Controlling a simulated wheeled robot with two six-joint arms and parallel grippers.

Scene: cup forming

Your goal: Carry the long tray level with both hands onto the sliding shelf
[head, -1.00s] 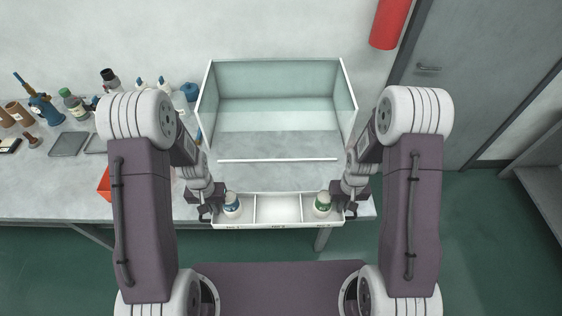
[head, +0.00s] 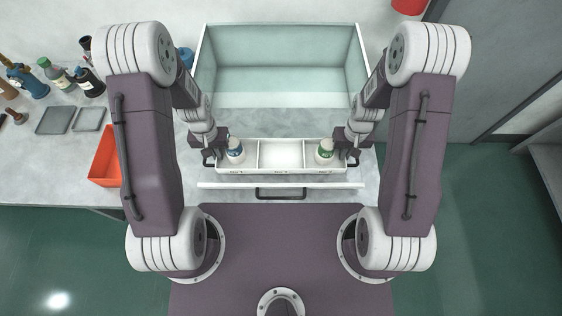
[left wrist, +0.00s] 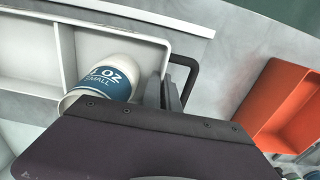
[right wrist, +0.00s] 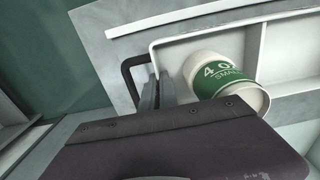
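The long white tray (head: 281,154) has three compartments. My left gripper (left wrist: 170,97) is shut on the tray's left black handle (left wrist: 190,72). My right gripper (right wrist: 158,93) is shut on the right black handle (right wrist: 132,68). The fingertips are partly hidden.
A glass-walled cabinet (head: 281,80) stands behind the tray. An orange bin (head: 105,160), grey plates (head: 55,120) and several bottles (head: 88,80) are on the bench at left. The shelf's front has a black pull handle (head: 281,195).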

